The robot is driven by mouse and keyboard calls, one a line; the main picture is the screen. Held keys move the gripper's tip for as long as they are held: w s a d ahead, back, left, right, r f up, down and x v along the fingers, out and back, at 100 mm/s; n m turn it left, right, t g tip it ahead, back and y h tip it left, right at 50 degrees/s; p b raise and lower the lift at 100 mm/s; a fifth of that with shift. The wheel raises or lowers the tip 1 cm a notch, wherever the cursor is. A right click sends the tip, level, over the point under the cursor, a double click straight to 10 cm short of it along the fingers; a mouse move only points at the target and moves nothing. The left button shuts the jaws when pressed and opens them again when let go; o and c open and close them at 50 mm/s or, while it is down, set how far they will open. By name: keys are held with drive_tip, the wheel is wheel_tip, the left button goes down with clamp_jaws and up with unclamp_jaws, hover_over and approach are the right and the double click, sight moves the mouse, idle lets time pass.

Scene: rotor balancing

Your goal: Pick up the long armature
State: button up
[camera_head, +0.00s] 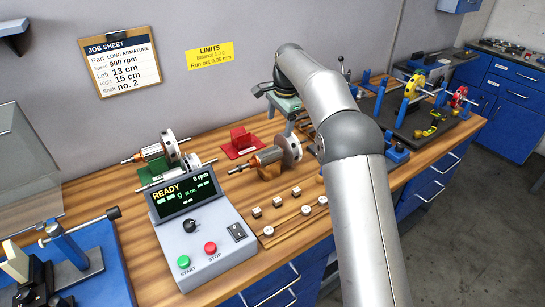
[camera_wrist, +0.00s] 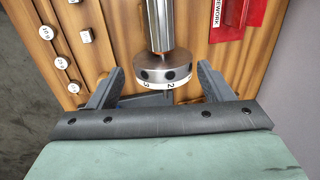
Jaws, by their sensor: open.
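A second armature (camera_head: 157,152) with a disc rests on a green stand further left; I cannot tell by any label which is the long one. My gripper (camera_head: 290,126) is above the disc end of the nearer armature, its fingers partly hidden. In the wrist view, my gripper (camera_wrist: 160,70) is open, with the numbered disc (camera_wrist: 164,74) between its fingers. No contact shows.
The red tray (camera_head: 240,144) also shows in the wrist view (camera_wrist: 236,14). A console (camera_head: 200,225) reading READY stands front left. Several small weights (camera_head: 278,201) lie right of it. Blue fixtures (camera_head: 75,245) stand far left; a dark plate (camera_head: 418,122) with stands lies right.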

sight(273, 148)
drive_tip(key=f, duration=0.2)
drive_tip(key=f+p, duration=0.1)
drive_tip(key=f, duration=0.2)
drive_tip(key=w+a+f, duration=0.1)
drive_tip(key=f, duration=0.1)
drive_tip(key=shift+w+f, duration=0.1)
drive_tip(key=shift+f, duration=0.3)
drive_tip(key=shift+w+a+f+p, duration=0.1)
drive_tip(key=shift+a+f+p, duration=0.2)
drive_tip(key=shift+f, duration=0.55)
drive_tip(key=shift+w+a+f+p, duration=0.1)
drive_tip(key=shift+f+p, duration=0.35)
drive_tip(key=shift+f, duration=0.35)
drive_tip(key=shift+w+a+f+p, duration=0.15)
drive_tip(key=shift+f+p, duration=0.2)
drive_tip(key=shift+f, duration=0.5)
drive_tip(key=c, duration=1.4)
drive_tip(key=shift+r, duration=0.2)
clamp_jaws()
